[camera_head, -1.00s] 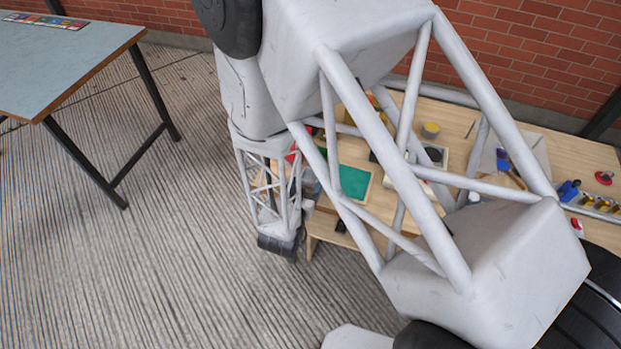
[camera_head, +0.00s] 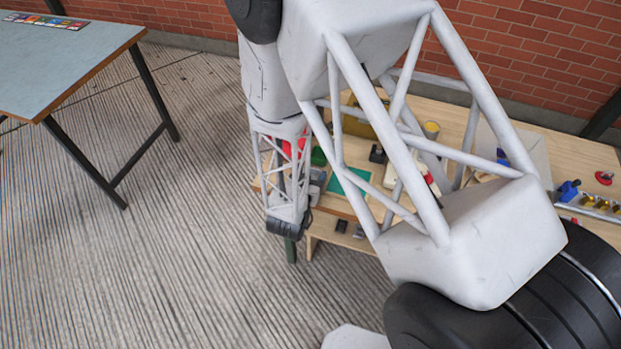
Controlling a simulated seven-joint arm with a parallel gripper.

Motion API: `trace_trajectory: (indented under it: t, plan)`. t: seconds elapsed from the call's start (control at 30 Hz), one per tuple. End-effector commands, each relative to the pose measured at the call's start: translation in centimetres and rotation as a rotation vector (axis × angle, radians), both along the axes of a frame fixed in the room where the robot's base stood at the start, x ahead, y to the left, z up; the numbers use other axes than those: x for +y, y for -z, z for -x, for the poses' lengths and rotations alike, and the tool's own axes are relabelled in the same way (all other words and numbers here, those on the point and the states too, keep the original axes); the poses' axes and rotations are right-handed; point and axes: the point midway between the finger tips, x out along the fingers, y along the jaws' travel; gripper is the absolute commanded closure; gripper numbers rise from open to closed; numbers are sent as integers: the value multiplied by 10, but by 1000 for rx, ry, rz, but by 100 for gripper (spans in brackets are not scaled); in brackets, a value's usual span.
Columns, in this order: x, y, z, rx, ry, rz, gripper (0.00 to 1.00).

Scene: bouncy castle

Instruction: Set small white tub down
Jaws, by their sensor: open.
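I cannot pick out the small white tub for certain. A small red and white thing (camera_head: 430,180) shows between the struts of my arm, but its shape is too broken up to name. My arm covers much of the wooden table (camera_head: 590,155). The dark wrist end of my arm hangs at the table's near left corner. My gripper's fingers do not show; my own wrist and arm links hide that area.
A blue-grey table (camera_head: 60,60) stands at left. Striped floor between is clear.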

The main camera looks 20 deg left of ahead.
Motion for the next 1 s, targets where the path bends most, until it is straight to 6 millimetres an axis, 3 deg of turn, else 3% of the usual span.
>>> trace_trajectory:
  t: [0.37, 0.67, 1.0]
  plan:
    - [0, 0, 0, 0, 0, 0, 32]
    - [0, 0, 0, 0, 0, 0, 72]
    - [0, -2, 0, -1, 0, 0, 72]
